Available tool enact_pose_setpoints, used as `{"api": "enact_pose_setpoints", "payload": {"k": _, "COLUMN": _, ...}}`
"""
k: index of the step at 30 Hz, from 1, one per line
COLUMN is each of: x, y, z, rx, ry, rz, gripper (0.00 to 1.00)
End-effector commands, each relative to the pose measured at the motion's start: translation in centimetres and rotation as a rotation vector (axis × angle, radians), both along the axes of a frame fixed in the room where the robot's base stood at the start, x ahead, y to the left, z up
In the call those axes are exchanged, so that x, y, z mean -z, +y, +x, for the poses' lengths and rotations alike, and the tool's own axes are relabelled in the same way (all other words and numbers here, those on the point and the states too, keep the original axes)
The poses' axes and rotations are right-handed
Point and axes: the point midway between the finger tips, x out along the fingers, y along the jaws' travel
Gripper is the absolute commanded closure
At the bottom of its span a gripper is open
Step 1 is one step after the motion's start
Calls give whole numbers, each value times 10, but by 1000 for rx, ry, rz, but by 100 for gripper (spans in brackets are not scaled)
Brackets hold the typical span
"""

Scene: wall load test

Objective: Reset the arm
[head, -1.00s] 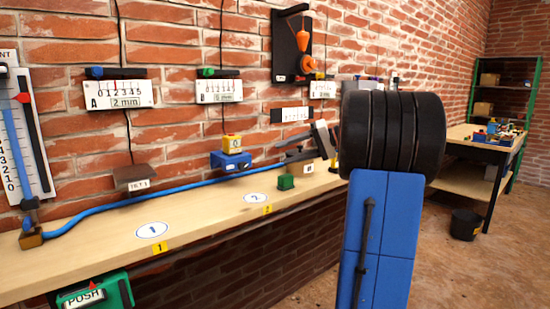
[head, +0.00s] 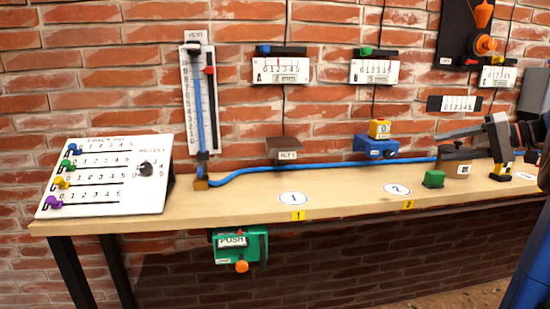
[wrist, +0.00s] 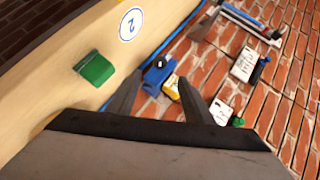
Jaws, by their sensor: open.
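My gripper (head: 455,131) is over the right part of the bench in the head view, pointing left, with my arm coming in from the right edge. In the wrist view my gripper (wrist: 160,95) has its two dark fingers spread apart with nothing held between them. A yellow block (head: 380,129) sits on a blue device (head: 376,147) at the back of the bench. Both also show beyond the fingertips in the wrist view, the blue device (wrist: 157,77) and the yellow block (wrist: 172,88). A green block (head: 434,179) lies on the bench below the gripper.
The bench (head: 250,207) runs along a brick wall. A sloped slider panel (head: 105,175) stands at its left end. A vertical gauge (head: 199,100), scale plates and a blue hose (head: 290,163) are behind. A green PUSH box (head: 240,246) hangs at the front edge. The bench front-centre is clear.

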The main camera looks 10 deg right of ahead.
Motion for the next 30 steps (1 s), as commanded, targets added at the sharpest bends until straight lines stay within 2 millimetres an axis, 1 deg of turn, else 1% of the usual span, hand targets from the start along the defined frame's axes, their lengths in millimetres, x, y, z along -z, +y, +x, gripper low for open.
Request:
{"api": "enact_pose_setpoints", "payload": {"k": 1, "x": 2, "y": 18, "z": -1, "rx": -12, "ry": 19, "rz": -13, "gripper": 53}}
{"api": "enact_pose_setpoints", "payload": {"k": 2, "x": 6, "y": 29, "z": -2, "rx": -18, "ry": 38, "rz": -23, "gripper": 53}}
{"api": "enact_pose_setpoints", "payload": {"k": 3, "x": 11, "y": 47, "z": -4, "rx": -28, "ry": 67, "rz": -38, "gripper": 53}}
{"api": "enact_pose_setpoints", "payload": {"k": 4, "x": 16, "y": 60, "z": -6, "rx": -35, "ry": 89, "rz": -52, "gripper": 53}}
{"api": "enact_pose_setpoints", "payload": {"k": 5, "x": 21, "y": 75, "z": -9, "rx": -42, "ry": 113, "rz": -66, "gripper": 53}}
{"api": "enact_pose_setpoints", "payload": {"k": 6, "x": 29, "y": 94, "z": -14, "rx": -52, "ry": 145, "rz": -89, "gripper": 53}}
{"api": "enact_pose_setpoints", "payload": {"k": 8, "x": 41, "y": 121, "z": -23, "rx": -65, "ry": 192, "rz": -126, "gripper": 53}}
{"api": "enact_pose_setpoints", "payload": {"k": 9, "x": 49, "y": 138, "z": -30, "rx": -73, "ry": 221, "rz": -151, "gripper": 53}}
{"api": "enact_pose_setpoints", "payload": {"k": 12, "x": 70, "y": 176, "z": -50, "rx": -92, "ry": 285, "rz": -220, "gripper": 53}}
{"api": "enact_pose_setpoints", "payload": {"k": 14, "x": 82, "y": 197, "z": -63, "rx": -102, "ry": 317, "rz": -264, "gripper": 53}}
{"api": "enact_pose_setpoints", "payload": {"k": 15, "x": 90, "y": 209, "z": -73, "rx": -108, "ry": 338, "rz": -294, "gripper": 53}}
{"api": "enact_pose_setpoints", "payload": {"k": 18, "x": 111, "y": 237, "z": -99, "rx": -122, "ry": 378, "rz": -375, "gripper": 53}}
{"api": "enact_pose_setpoints", "payload": {"k": 21, "x": 131, "y": 259, "z": -126, "rx": -132, "ry": 408, "rz": -458, "gripper": 53}}
{"api": "enact_pose_setpoints", "payload": {"k": 24, "x": 152, "y": 276, "z": -154, "rx": -142, "ry": 424, "rz": -547, "gripper": 53}}
{"api": "enact_pose_setpoints", "payload": {"k": 27, "x": 172, "y": 288, "z": -181, "rx": -151, "ry": 428, "rz": -635, "gripper": 53}}
{"api": "enact_pose_setpoints", "payload": {"k": 30, "x": 191, "y": 296, "z": -207, "rx": -157, "ry": 418, "rz": -724, "gripper": 53}}
